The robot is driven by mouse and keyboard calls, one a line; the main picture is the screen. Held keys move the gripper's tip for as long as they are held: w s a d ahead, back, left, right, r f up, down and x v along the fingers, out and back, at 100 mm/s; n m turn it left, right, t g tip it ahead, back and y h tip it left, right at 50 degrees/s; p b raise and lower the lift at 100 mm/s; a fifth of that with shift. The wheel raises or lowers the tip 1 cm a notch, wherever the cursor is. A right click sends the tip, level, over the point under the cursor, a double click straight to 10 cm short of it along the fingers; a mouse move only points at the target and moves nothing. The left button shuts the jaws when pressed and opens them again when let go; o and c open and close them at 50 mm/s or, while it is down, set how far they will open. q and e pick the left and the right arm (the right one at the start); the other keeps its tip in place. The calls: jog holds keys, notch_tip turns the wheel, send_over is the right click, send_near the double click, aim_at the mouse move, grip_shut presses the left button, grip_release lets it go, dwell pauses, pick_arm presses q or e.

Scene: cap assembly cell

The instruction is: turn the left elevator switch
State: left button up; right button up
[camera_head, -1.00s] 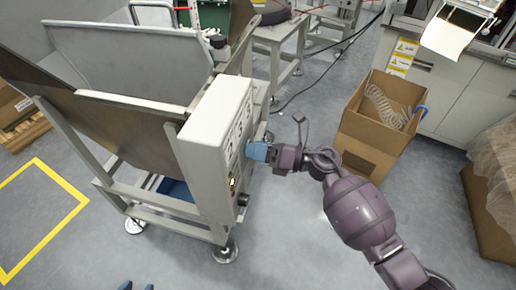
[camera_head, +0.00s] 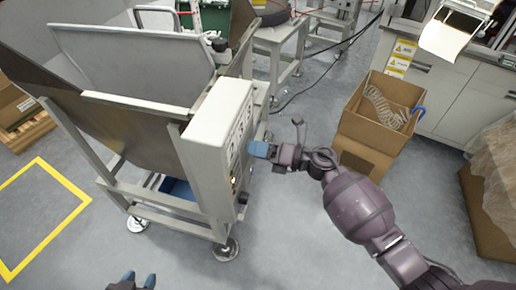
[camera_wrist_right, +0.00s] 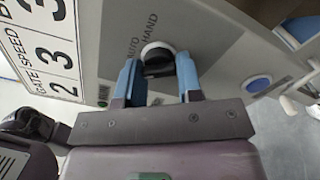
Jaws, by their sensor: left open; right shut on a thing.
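A black rotary switch (camera_wrist_right: 157,62) with a white ring, labelled AUTO and HAND, sits on the grey control box in the right wrist view. My right gripper (camera_wrist_right: 158,80) has its two blue fingers on either side of the knob, shut on it. In the head view the right gripper (camera_head: 260,149) is against the right face of the control box (camera_head: 212,135), and the switch is hidden there. My left gripper (camera_head: 139,279) is open and empty at the bottom edge, well below the machine.
In the wrist view a blue button (camera_wrist_right: 257,84) is right of the switch. A cardboard box (camera_head: 365,130) stands right of my right gripper. Floor in front is clear.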

jog(key=shift+r+m+p, duration=0.15)
jog(key=shift+m+p, duration=1.5)
jog(key=shift+m, duration=2.25)
jog(key=shift+r+m+p, duration=0.15)
jog(key=shift+m+p, duration=1.5)
jog(key=shift+m, duration=2.25)
jog(key=o, duration=0.9)
jog(key=v, duration=1.1)
